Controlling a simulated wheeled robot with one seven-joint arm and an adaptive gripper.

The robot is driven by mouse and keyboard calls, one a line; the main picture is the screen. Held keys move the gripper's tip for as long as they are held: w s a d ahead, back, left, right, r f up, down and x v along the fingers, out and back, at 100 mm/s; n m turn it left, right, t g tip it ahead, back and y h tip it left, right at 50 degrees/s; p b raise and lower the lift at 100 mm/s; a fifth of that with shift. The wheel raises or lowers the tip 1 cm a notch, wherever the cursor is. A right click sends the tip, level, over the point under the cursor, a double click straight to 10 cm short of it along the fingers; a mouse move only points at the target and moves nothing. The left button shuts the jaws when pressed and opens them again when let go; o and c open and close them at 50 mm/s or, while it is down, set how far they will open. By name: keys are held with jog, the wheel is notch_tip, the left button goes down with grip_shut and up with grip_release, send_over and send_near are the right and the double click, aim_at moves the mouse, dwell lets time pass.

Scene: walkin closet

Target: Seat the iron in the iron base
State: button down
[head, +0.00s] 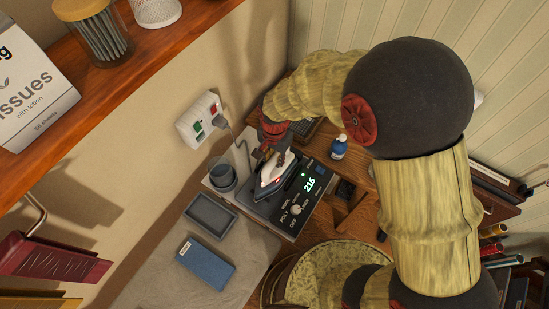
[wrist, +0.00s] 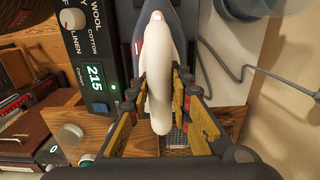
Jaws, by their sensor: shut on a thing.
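The iron (head: 277,173) has a white and grey body and lies over the iron base (head: 314,208), a dark station with a knob and a green "215" display. In the wrist view the iron's white handle (wrist: 160,80) runs between the fingers of my gripper (wrist: 163,100), which is shut on it. The iron's dark soleplate end points away from my gripper. The iron base also shows in the wrist view (wrist: 97,50), left of the iron. I cannot tell whether the iron touches the base's rest. In the head view my gripper (head: 275,145) is partly hidden behind the iron and my arm.
A grey cup (head: 222,176) stands left of the base, near a grey tray (head: 210,215) and a blue box (head: 205,265). A wall socket (head: 201,118) has a plug and cord. A blue bottle (head: 339,147) stands to the right. A wooden shelf (head: 115,65) overhangs the left.

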dwell(0.6)
jog(key=c, duration=1.5)
grip_release()
jog(key=shift+f, duration=0.1)
jog(key=shift+c, duration=0.2)
jog(key=shift+s, duration=0.1)
jog(key=shift+r, duration=0.4)
notch_tip(320, 180, up, 11)
